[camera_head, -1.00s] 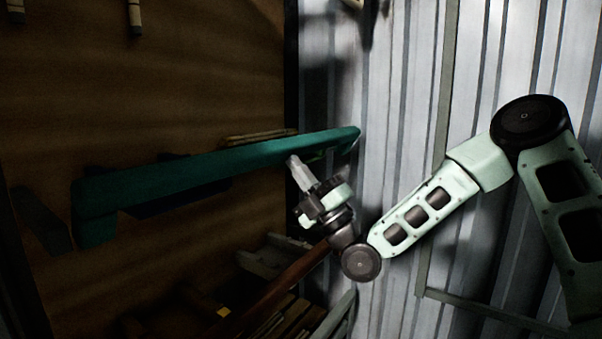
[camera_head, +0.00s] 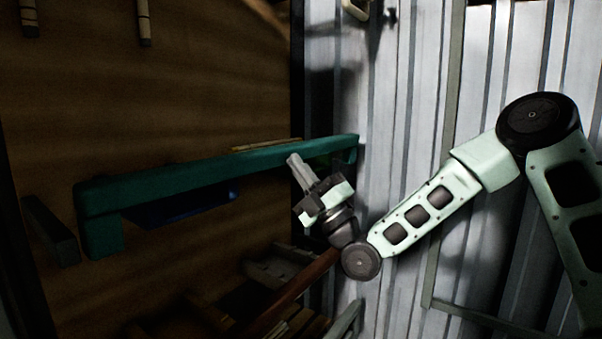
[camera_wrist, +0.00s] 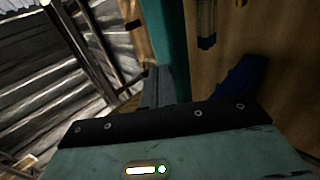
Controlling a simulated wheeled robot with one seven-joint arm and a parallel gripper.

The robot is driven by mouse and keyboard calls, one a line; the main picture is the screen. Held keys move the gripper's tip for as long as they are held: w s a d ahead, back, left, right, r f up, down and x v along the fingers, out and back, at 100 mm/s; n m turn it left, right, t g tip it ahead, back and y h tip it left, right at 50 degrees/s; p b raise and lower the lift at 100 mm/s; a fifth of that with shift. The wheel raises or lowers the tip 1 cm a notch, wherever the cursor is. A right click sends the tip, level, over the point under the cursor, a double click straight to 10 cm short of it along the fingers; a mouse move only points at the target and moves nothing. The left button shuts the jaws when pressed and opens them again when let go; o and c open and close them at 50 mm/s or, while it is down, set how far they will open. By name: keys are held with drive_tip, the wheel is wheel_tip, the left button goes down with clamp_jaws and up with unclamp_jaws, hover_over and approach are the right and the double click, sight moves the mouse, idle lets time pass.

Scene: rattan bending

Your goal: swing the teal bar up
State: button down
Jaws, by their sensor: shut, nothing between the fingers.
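The teal bar (camera_head: 215,176) runs across the wooden wall in the head view, its right end a little higher than its left, with a short downturned part at each end. In the wrist view the bar (camera_wrist: 171,45) shows as a teal strip at top centre. My gripper (camera_head: 293,158) is shut and empty, its fingertips at the bar's lower edge near the right end. I cannot tell whether they touch it. In the wrist view the fingers of my gripper (camera_wrist: 157,75) overlap the lower part of the bar.
A blue piece (camera_head: 185,207) lies under the bar, and a dark block (camera_head: 50,230) is left of its left end. A reddish-brown rail (camera_head: 295,283) and wooden pieces are below my gripper. Corrugated metal wall (camera_head: 400,110) stands at right. Wooden pegs (camera_head: 144,22) hang at upper left.

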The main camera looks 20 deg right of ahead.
drive_tip(key=shift+w+r, duration=0.15)
drive_tip(key=shift+r, duration=0.1)
drive_tip(key=shift+w+a+r, duration=0.1)
drive_tip(key=s+d+f+b, duration=0.2)
drive_tip(key=s+d+b, duration=0.1)
drive_tip(key=s+d, duration=0.3)
drive_tip(key=shift+s, duration=1.05)
idle(0.3)
